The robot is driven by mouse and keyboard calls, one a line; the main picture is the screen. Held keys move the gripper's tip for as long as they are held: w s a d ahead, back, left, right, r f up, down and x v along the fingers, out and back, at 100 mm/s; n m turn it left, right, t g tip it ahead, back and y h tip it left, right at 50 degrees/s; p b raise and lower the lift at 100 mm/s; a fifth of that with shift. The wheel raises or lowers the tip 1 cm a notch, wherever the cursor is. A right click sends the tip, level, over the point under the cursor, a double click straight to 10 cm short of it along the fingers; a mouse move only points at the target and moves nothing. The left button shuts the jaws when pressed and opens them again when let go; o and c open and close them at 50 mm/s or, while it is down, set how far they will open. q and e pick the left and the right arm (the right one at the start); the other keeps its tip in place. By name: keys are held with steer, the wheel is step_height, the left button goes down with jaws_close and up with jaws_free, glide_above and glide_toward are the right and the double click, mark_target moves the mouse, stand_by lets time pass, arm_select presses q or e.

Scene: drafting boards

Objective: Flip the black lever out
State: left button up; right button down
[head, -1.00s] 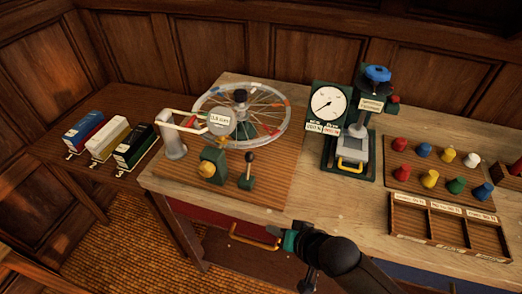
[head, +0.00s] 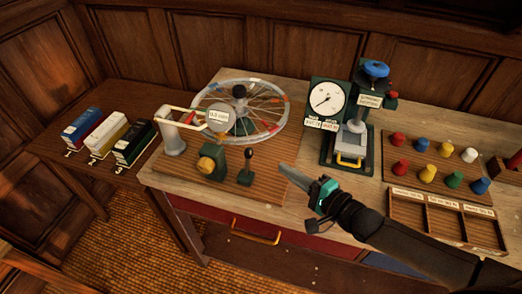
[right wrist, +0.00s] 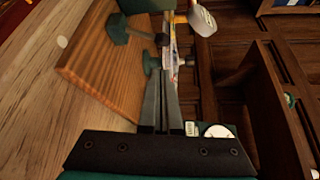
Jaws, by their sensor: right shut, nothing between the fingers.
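The black lever (head: 248,153) is a short stick with a black knob on a small green base, standing near the front of a brown board and roughly upright. My right gripper (head: 285,170) is shut and empty. Its fingertips point left and sit a little to the right of the lever, apart from it in the head view. In the right wrist view the shut fingers (right wrist: 163,75) reach toward the green base, and a dark knob (right wrist: 162,40) shows just beyond the tips. My left gripper is out of view.
A green block with a yellow knob (head: 206,165) stands just left of the lever. A spoked wheel (head: 262,125) lies behind it. A dial gauge (head: 326,97) and press stand to the right. Pegs and a compartment tray (head: 440,235) lie further right.

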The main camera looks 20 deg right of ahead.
mark_target(252, 151)
steer(key=shift+d+r, duration=0.1)
stand_by(0.3)
steer(key=shift+b+x, duration=0.6)
steer(key=shift+x, duration=4.45)
steer(key=shift+s+a+r+n+t+y, duration=0.3)
steer(key=shift+s+a+n+t, duration=0.15)
steer(key=shift+n, duration=0.25)
steer(key=shift+s, duration=0.1)
steer(key=shift+s+a+r+n+t+b, duration=0.15)
steer(key=shift+s+n+t+b, duration=0.15)
steer(key=shift+n+b, duration=0.15)
steer(key=shift+s+a+n+t+b, duration=0.2)
steer(key=shift+s+n+b, duration=0.1)
steer(key=shift+n, duration=0.25)
steer(key=s+n+y+b, duration=0.1)
steer(key=n, duration=0.1)
steer(key=s+a+n+t+y+b, duration=0.1)
steer(key=n+b, duration=0.1)
steer(key=s+a+n+y+b, duration=0.1)
steer(key=n, duration=0.1)
steer(key=shift+s+a+n+t+b, duration=0.15)
steer(key=shift+n+t+b, duration=0.15)
steer(key=shift+n+t, duration=0.1)
steer(key=shift+r+y, duration=0.1)
steer(key=shift+y, duration=0.3)
steer(key=shift+s, duration=0.1)
